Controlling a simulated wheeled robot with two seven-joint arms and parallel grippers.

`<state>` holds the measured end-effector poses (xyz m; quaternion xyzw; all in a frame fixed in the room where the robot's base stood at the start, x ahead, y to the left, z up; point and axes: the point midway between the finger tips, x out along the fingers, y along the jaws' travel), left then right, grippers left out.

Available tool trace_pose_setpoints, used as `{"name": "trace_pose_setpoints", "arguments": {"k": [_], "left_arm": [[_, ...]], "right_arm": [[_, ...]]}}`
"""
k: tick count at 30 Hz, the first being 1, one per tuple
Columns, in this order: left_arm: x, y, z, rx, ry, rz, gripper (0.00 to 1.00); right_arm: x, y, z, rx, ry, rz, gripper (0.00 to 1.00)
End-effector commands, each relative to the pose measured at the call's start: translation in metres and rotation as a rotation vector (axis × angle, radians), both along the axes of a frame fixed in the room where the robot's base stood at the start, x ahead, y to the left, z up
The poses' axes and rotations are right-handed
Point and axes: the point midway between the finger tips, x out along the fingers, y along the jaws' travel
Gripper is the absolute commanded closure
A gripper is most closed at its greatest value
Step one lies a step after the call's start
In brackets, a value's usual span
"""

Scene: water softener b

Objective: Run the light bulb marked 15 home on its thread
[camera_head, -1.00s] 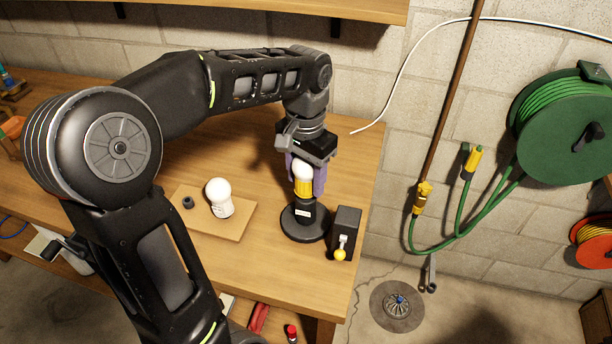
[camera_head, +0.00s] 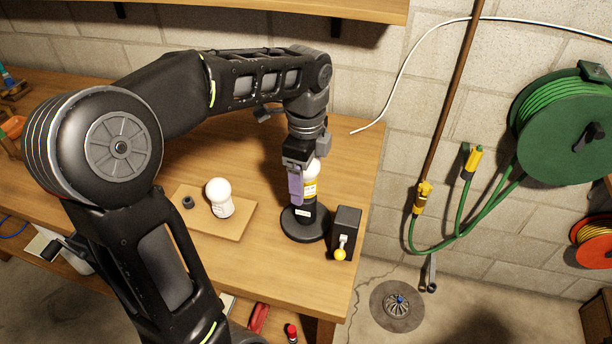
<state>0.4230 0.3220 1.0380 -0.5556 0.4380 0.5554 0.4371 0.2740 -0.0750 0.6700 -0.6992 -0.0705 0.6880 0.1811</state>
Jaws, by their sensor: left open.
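A white bulb with a yellow band (camera_head: 311,188) stands upright on a round black socket base (camera_head: 304,228) near the table's right edge. A second white bulb (camera_head: 219,195) sits on a small wooden board (camera_head: 238,221) to the left. I cannot read the marking on either bulb, so I cannot tell which is 15. My left gripper (camera_head: 305,183) points down at the banded bulb, open. One purple-grey finger is in front of the bulb's left side; the other is mostly hidden. The bulb's thread is hidden. My right gripper is not in view.
A black box with a yellow-knobbed lever (camera_head: 345,234) stands close to the right of the socket base. A small dark ring (camera_head: 188,202) lies on the board. The wooden table (camera_head: 270,266) is clear in front. A concrete block wall with a green hose reel (camera_head: 565,125) is beyond.

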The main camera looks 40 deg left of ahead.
Motion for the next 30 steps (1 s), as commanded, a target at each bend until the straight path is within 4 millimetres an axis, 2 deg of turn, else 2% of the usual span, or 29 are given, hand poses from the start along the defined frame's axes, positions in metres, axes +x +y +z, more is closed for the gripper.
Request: {"name": "trace_pose_setpoints", "arguments": {"k": [5,12,16,30], "left_arm": [[0.001,0.000,0.013,0.000,-0.004,0.000,0.24],[0.001,0.000,0.051,0.000,-0.004,0.000,0.24],[0.000,0.000,0.073,-0.001,-0.001,-0.001,0.24],[0.000,0.000,0.077,0.000,-0.001,-0.001,0.24]], "right_arm": [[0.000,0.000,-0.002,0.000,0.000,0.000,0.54],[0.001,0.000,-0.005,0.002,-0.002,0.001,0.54],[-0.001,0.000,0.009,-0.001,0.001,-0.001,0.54],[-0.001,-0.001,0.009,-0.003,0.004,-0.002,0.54]]}}
